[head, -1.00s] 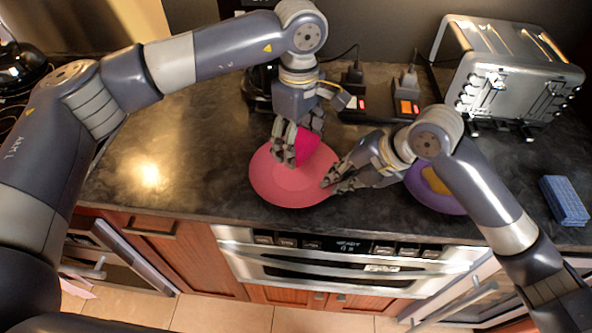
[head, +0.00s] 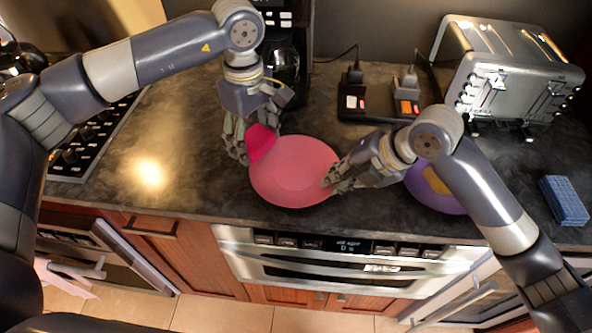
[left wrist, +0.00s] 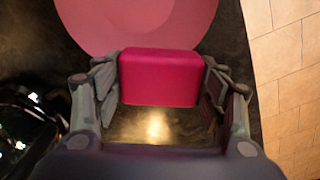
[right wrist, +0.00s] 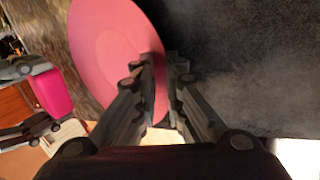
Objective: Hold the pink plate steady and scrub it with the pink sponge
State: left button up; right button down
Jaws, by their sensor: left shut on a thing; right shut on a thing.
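The pink plate (head: 295,172) lies on the dark counter in the middle of the head view. My right gripper (head: 331,181) is shut on its right rim; the right wrist view shows the plate (right wrist: 105,45) between the fingers. My left gripper (head: 250,143) is shut on the pink sponge (head: 261,141), at the plate's upper left edge. In the left wrist view the sponge (left wrist: 160,78) sits between both fingers, with the plate (left wrist: 135,22) just beyond it. I cannot tell whether the sponge touches the plate.
A purple plate (head: 432,197) with a yellow sponge (head: 436,181) on it lies to the right, partly behind my right arm. A toaster (head: 505,75), a power strip (head: 380,104), a blue sponge (head: 564,200) and a coffee maker (head: 285,65) stand around.

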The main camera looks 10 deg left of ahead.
jog(key=shift+d+f, duration=0.1)
jog(key=shift+f, duration=0.05)
jog(key=c, duration=1.6)
grip_release()
jog(key=v, duration=1.2)
jog(key=shift+w, duration=0.1)
